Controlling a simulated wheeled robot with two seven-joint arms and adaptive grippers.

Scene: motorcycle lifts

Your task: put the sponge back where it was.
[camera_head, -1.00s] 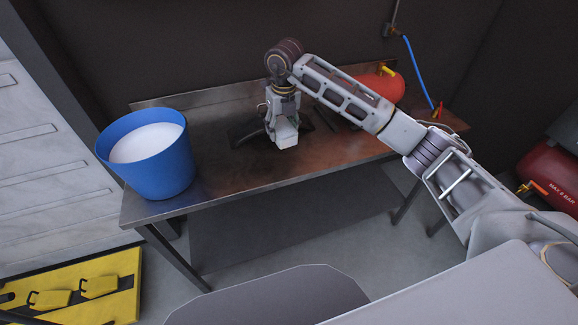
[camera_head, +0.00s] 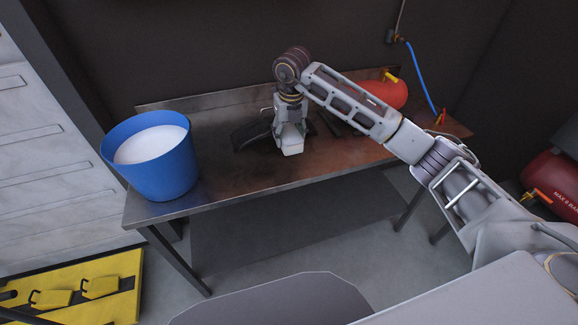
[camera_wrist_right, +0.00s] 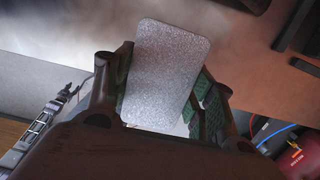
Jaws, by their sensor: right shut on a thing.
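The sponge (camera_wrist_right: 165,75) is a pale grey, speckled, rounded block in the right wrist view. It sits between the green-padded fingers of my right gripper (camera_wrist_right: 163,95), which is shut on it. In the head view the right gripper (camera_head: 289,132) points down over the middle of the metal workbench (camera_head: 230,182). The sponge shows there as a small whitish block (camera_head: 292,148) at the fingertips. I cannot tell whether it touches the bench top. My left gripper is not in view.
A blue bucket (camera_head: 168,180) with whitish contents stands on the bench's left end. A dark object (camera_head: 250,134) lies just left of the gripper. A red tank (camera_head: 384,92) is at the back right. The bench front between bucket and gripper is clear.

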